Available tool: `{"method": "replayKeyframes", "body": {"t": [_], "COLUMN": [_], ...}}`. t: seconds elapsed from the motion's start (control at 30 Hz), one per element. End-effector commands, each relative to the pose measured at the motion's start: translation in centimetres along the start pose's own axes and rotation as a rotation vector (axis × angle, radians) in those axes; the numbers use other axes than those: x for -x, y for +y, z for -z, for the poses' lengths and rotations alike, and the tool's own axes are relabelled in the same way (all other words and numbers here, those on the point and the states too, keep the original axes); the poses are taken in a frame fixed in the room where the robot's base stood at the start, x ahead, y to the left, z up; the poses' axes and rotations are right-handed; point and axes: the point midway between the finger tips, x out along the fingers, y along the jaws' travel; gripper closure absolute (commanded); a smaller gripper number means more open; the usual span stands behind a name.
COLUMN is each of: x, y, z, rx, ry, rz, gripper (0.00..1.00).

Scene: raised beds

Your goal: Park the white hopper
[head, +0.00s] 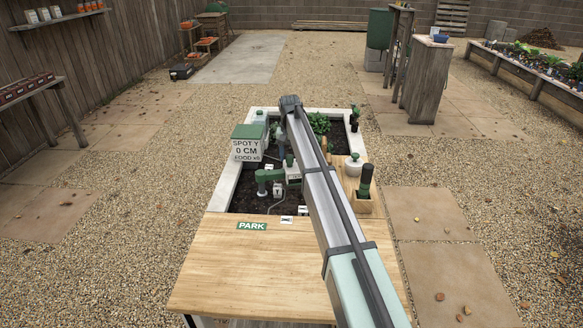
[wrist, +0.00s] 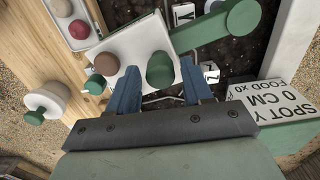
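The white hopper (wrist: 135,48) shows in the wrist view as a white square top with a green knob (wrist: 160,70) and a brown knob (wrist: 107,63). In the head view what seems to be the hopper (head: 292,173) is partly hidden by my arm, over the dark soil. My gripper (wrist: 158,72) is open, its blue fingers on either side of the green knob with gaps showing. I cannot tell how far above the knob they are. A green PARK label (head: 252,226) lies at the wooden top's back edge.
A green arm (wrist: 215,28) runs beside the hopper. A sign box (head: 248,143) reads "SPOT Y 0 CM". A white pot with a green knob (head: 354,165) and a dark-handled tool in a wooden block (head: 363,190) stand right. The wooden top (head: 250,275) is mostly clear.

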Motion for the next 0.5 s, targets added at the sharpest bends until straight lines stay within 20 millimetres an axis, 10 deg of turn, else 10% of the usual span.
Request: {"method": "replayKeyframes", "body": {"t": [0.27, 0.5], "x": [0.03, 0.03], "y": [0.00, 0.08], "z": [0.00, -0.32], "rx": [0.000, 0.000], "ry": [0.000, 0.000], "rz": [0.000, 0.000], "gripper": [0.77, 0.78]}}
